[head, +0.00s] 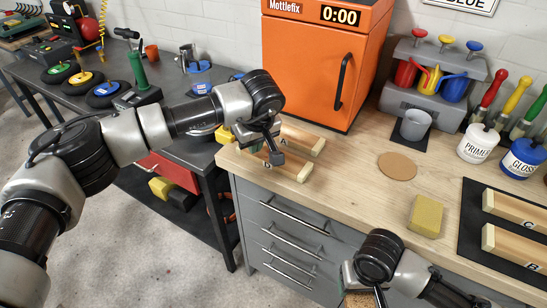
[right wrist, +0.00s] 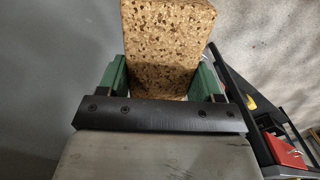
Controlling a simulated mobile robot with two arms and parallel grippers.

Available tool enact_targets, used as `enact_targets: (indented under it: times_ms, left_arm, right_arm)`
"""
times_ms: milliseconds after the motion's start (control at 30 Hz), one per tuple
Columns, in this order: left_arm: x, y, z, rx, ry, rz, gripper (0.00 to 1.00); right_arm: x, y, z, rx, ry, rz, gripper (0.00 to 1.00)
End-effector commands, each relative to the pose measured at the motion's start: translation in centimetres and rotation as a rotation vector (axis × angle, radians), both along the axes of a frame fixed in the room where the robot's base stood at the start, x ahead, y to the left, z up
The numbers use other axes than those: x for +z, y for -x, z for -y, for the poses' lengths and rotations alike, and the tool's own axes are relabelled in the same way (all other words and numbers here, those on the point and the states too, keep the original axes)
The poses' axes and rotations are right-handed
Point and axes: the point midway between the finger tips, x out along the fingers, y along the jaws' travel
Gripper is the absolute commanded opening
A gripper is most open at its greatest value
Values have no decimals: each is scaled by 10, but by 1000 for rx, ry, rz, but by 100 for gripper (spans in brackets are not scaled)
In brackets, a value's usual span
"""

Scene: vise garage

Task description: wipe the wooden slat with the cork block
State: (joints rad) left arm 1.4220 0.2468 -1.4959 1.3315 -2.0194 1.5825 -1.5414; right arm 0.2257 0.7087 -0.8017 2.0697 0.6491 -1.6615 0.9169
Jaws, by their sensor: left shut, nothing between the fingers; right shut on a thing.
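The cork block (right wrist: 168,40) is speckled brown and held between the green fingers of my right gripper (right wrist: 160,78). A small part of the cork block shows at the bottom of the head view (head: 358,299), in front of the drawers; my right wrist covers much of that gripper. Pale wooden slats lie on the worktop: one marked A (head: 304,139) and a nearer one (head: 286,166) at the left end. Slats marked C (head: 518,208) and B (head: 508,245) lie on the black mat at right. My left gripper (head: 276,155) is shut and empty over the left slats, hiding part of them.
A yellow block (head: 426,215) and a round cork disc (head: 397,166) lie on the wooden worktop (head: 345,180). A grey cup (head: 415,125), paint pots (head: 478,142) and an orange cabinet (head: 315,65) stand behind. The grey drawers (head: 290,230) have protruding handles.

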Motion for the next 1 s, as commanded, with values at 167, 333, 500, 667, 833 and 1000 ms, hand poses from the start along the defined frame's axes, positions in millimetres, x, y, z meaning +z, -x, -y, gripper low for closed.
enact_targets:
  times_ms: [167, 333, 500, 667, 833, 1000]
  left_arm:
    - [0, 0, 0, 0, 0, 0, 0]
    - [0, 0, 0, 0, 0, 0, 0]
    - [0, 0, 0, 0, 0, 0, 0]
    - [-2, 0, 0, 0, 0, 0, 0]
    - [-6, 0, 0, 0, 0, 0, 0]
    - [-9, 0, 0, 0, 0, 0, 0]
  right_arm:
    - [0, 0, 0, 0, 0, 0, 46]
    - [0, 0, 0, 0, 0, 0, 46]
    - [0, 0, 0, 0, 0, 0, 46]
    - [-1, 0, 0, 0, 0, 0, 46]
    - [-4, 0, 0, 0, 0, 0, 46]
    - [-7, 0, 0, 0, 0, 0, 46]
